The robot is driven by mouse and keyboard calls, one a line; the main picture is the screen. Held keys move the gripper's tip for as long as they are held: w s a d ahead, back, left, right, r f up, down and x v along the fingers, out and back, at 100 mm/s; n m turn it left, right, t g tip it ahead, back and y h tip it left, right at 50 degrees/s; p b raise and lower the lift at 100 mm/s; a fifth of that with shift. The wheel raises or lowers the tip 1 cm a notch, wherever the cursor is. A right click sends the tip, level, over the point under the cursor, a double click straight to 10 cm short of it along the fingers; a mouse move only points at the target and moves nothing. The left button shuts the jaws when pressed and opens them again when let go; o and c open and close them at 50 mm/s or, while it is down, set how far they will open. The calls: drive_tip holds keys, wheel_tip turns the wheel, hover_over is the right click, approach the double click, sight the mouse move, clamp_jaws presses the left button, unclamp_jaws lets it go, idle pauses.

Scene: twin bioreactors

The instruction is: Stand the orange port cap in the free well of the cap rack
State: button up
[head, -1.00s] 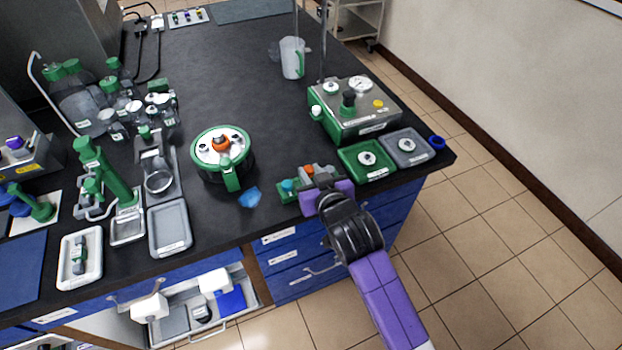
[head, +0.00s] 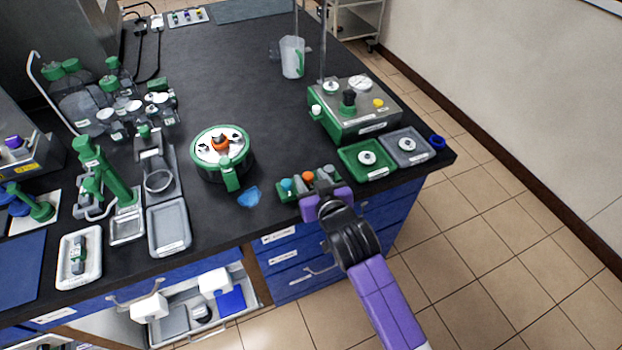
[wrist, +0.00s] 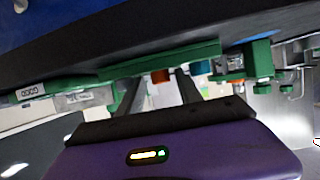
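The orange port cap (head: 308,176) stands in the green cap rack (head: 283,196) near the front edge of the bench, beside a blue cap (head: 287,185). My gripper (head: 312,180) is at the rack's front side, with its grey fingers spread on either side of the orange cap. In the wrist view my gripper (wrist: 158,88) is open, and the orange cap (wrist: 160,76) shows between the fingers with a gap around it. The teal-blue cap (wrist: 202,67) is just right of it there. The cap's lower end is hidden in the rack.
A round vessel with a green rim (head: 230,181) and an orange fitting (head: 220,144) on its lid stands left of the rack. A blue patch (head: 249,196) lies between them. A green tray (head: 352,166) and a metal control box (head: 375,115) stand to the right. An open drawer is below left.

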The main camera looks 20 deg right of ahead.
drive_tip(key=shift+f, duration=0.15)
drive_tip(key=shift+r, duration=0.2)
drive_tip(key=v, duration=1.2)
drive_tip(key=shift+r, duration=0.15)
drive_tip(key=s+f+y, duration=0.1)
drive_tip(key=s+f, duration=0.1)
drive_tip(key=s, duration=2)
drive_tip(key=s+r+t, duration=0.1)
drive_tip(key=s+r, duration=0.4)
drive_tip(key=s, duration=0.3)
drive_tip(key=shift+s+d+r+n, duration=0.35)
drive_tip(key=shift+s+d+n, duration=0.05)
drive_tip(key=shift+d, duration=0.05)
